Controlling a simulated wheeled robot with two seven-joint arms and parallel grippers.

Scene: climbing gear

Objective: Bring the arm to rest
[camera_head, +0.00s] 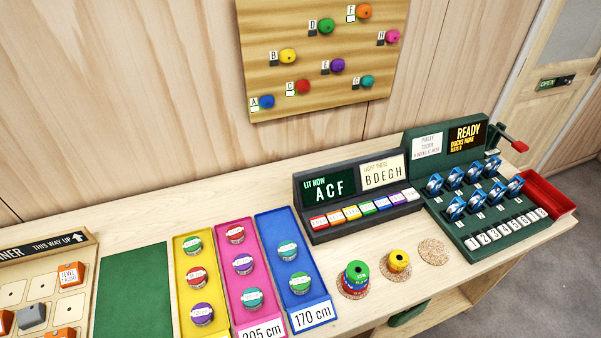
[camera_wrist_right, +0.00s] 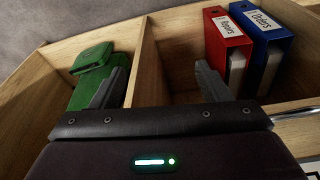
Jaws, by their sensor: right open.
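My right gripper (camera_wrist_right: 160,86) shows only in the right wrist view. Its two dark fingers are wide apart with nothing between them. It is in front of an open wooden shelf unit (camera_wrist_right: 146,62), whose upright divider shows between the fingers. How far the fingertips are from the wood I cannot tell. Neither gripper and neither arm shows in the head view; my left gripper is in no view.
In the head view the bench carries coloured trays (camera_head: 320,318), a lit panel (camera_head: 330,190) and a pulley tester (camera_head: 452,222).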

